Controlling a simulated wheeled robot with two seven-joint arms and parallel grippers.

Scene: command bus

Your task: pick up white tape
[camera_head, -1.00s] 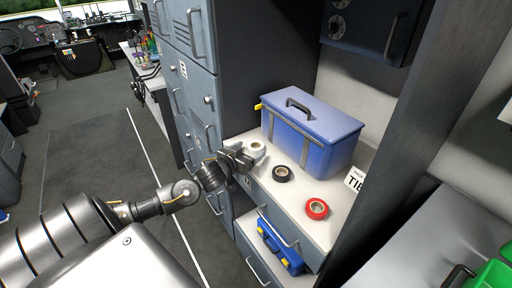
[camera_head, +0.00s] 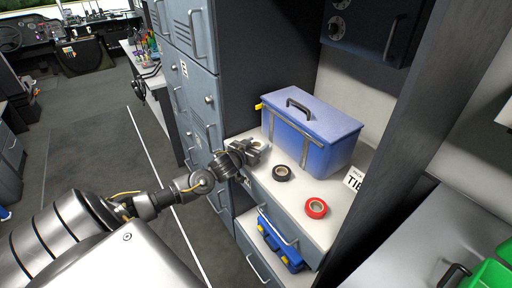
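The white tape roll (camera_head: 256,145) is on the left end of the white counter, left of the black tape, and is largely hidden by my gripper. My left gripper (camera_head: 258,151) reaches in from the left at counter height, with its fingers apart on either side of the white tape. Whether the fingers touch the tape is too small to tell. My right gripper is not in view.
A black tape roll (camera_head: 281,173) and a red tape roll (camera_head: 316,208) lie on the counter (camera_head: 290,205). A blue toolbox (camera_head: 312,135) stands behind them. Grey lockers (camera_head: 190,75) rise at the left; an open drawer below holds a blue case (camera_head: 280,246).

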